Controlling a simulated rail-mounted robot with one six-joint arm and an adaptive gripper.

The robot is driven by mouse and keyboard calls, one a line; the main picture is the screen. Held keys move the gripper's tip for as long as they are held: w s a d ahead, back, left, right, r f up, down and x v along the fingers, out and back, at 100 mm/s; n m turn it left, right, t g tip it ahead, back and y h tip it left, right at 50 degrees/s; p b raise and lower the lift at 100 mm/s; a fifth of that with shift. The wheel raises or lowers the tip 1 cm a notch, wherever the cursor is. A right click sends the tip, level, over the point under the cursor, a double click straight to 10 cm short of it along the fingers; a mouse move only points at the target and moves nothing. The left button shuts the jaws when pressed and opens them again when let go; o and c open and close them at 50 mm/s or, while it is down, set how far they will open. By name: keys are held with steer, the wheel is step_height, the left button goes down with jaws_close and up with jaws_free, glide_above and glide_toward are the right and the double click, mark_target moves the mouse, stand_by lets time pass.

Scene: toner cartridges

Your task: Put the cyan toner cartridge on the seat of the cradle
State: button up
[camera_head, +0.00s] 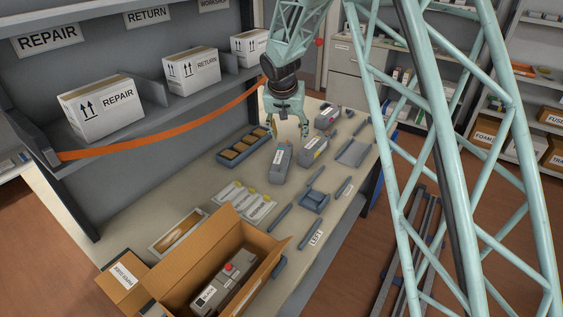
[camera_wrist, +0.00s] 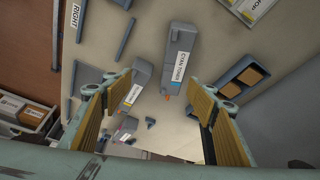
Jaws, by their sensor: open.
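The cyan toner cartridge (camera_wrist: 180,65) is a grey block with a white label reading CYAN TONER and a cyan stripe. It lies on the bench between my fingers in the wrist view, and it also shows in the head view (camera_head: 281,161). My gripper (camera_head: 289,130) is open and empty above the bench, pointing down, apart from the cartridge; its fingers also frame the wrist view (camera_wrist: 160,88). The cradle appears to be the blue-grey seat (camera_head: 314,203) between grey bars, toward the bench's front edge. Only a sliver of it shows in the wrist view.
A second cartridge (camera_head: 313,150) lies close beside the cyan one, and a third (camera_head: 327,117) is farther back. A compartment tray (camera_head: 243,149) stands to the left. A flat grey tray (camera_head: 356,152) lies right. An open carton (camera_head: 205,270) holds a black cartridge.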

glide_toward(281, 157)
steer(key=v, duration=0.3)
steer(key=shift+f+p, duration=0.15)
steer(key=shift+p, duration=0.3)
steer(key=shift+f, duration=0.1)
steer(key=shift+x, duration=3.8)
steer(key=shift+w+f, duration=0.1)
steer(key=shift+f, duration=0.25)
steer(key=shift+f, duration=0.1)
steer(key=shift+x, duration=2.5)
steer(key=shift+w+d, duration=0.1)
steer(key=shift+w, duration=0.05)
